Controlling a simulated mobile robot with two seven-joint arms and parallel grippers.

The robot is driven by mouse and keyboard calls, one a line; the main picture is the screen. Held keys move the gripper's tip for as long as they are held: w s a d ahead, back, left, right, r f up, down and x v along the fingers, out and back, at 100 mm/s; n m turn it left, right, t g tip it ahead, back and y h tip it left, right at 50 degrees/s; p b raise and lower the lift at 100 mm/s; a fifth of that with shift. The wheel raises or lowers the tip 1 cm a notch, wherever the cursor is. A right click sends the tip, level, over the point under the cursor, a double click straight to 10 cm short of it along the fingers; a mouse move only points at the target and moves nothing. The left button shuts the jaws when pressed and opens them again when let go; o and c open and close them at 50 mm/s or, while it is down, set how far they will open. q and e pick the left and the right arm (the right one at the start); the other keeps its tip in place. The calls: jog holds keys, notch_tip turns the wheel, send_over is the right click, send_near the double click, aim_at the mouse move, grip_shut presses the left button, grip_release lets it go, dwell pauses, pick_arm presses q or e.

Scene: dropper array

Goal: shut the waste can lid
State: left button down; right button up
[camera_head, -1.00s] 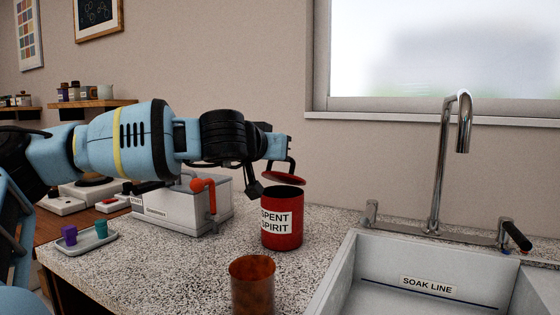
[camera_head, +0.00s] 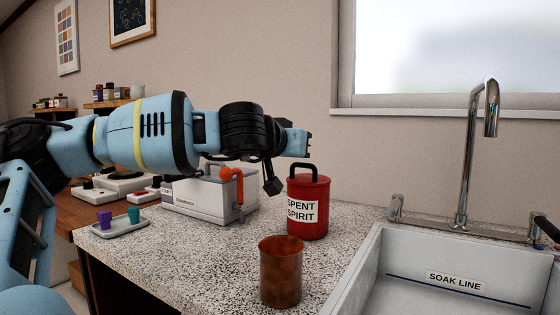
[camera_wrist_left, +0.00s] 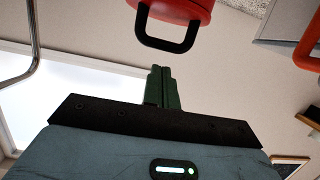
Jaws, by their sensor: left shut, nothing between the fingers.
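The red waste can (camera_head: 308,222), labelled "SPENT SPIRIT", stands upright on the speckled counter. Its red lid (camera_head: 309,182) with a black loop handle (camera_head: 307,167) sits down on the rim, with no gap that I can see. My left gripper (camera_head: 308,144) is above the handle, apart from it. In the left wrist view its green fingers (camera_wrist_left: 162,88) are together and empty, with the black handle (camera_wrist_left: 167,43) and part of the red can (camera_wrist_left: 185,10) beyond their tips. My right gripper is not in view.
A brown cylindrical beaker (camera_head: 281,273) stands in front of the can. A grey-white box (camera_head: 202,198) with an orange-red lever (camera_head: 232,175) is to its left. The sink (camera_head: 366,268) and tap (camera_head: 470,165) are to the right. A small tray (camera_head: 120,230) holds purple and teal pieces.

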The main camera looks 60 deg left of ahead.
pick_arm(q)
jog(key=s+d+f, duration=0.2)
jog(key=s+d, duration=0.2)
jog(key=s, duration=0.4)
jog(key=shift+d+f, duration=0.2)
jog(key=shift+f, duration=0.2)
dwell(0.4)
jog(key=shift+d, duration=0.1)
